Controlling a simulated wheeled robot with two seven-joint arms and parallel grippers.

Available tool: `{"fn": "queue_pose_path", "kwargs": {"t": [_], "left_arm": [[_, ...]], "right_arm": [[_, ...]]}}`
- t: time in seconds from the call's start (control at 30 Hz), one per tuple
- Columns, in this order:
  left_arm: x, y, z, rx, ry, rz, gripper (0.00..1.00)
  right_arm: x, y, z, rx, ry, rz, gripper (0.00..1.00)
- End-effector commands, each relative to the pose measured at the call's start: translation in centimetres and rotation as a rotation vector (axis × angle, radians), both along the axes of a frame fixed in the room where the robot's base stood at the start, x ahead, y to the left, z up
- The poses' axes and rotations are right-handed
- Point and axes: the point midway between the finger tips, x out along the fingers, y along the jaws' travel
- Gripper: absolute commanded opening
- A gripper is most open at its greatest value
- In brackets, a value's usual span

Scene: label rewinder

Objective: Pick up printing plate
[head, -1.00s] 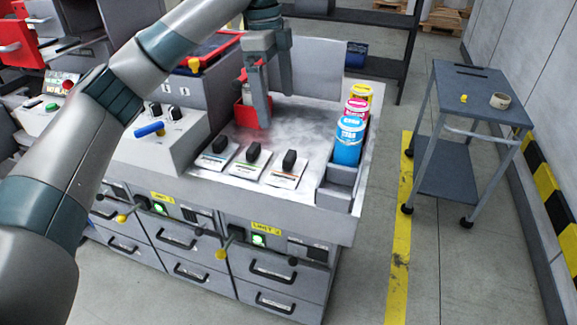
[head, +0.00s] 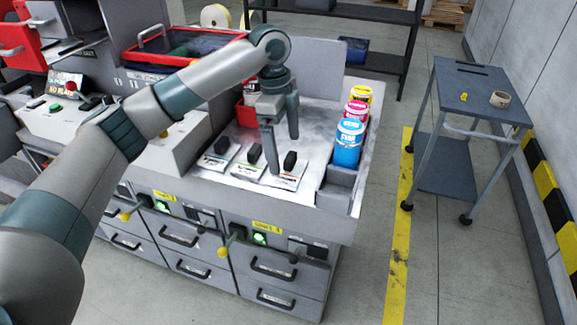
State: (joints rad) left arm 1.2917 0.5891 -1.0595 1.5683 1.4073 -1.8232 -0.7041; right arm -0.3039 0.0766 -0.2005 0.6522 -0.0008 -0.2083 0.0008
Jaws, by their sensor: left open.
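Three small white printing plates, each with a black upright handle, lie in a row on the grey machine top: a left plate (head: 217,160), a middle plate (head: 247,168) and a right plate (head: 286,181). My left gripper (head: 283,155) is open and empty, pointing down by the right plate. One finger passes in front of the gap between the middle and right plates; the other shows behind the right plate's handle. I cannot tell how high the fingertips are above the plates. My right gripper is not in view.
Blue (head: 348,146), magenta and yellow ink bottles stand in a holder at the machine's right edge. A red container (head: 247,115) is partly hidden behind my gripper. A grey cart (head: 470,85) with a tape roll stands at right. Floor between is clear.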

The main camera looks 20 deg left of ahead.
Motion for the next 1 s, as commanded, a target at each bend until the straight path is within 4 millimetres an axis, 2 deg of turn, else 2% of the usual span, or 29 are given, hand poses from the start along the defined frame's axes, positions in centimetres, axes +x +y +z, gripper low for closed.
{"fn": "queue_pose_path", "kwargs": {"t": [0.2, 0.53, 0.77, 0.9, 1.0], "left_arm": [[0.0, -0.1, -0.6, -0.001, -0.001, 0.0, 1.0], [0.0, -0.1, -1.0, 0.0, 0.001, 0.0, 1.0], [0.0, -0.7, -3.4, 0.001, 0.003, 0.0, 1.0], [0.1, -0.8, -5.1, 0.0, 0.001, 0.0, 1.0], [0.1, -0.9, -5.6, 0.0, 0.0, -0.001, 1.0]], "right_arm": [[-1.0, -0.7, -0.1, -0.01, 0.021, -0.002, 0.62], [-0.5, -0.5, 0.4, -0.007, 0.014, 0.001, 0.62], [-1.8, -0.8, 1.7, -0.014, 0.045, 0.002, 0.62], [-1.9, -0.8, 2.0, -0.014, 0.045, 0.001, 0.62], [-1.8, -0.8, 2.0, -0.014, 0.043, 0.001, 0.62]]}}
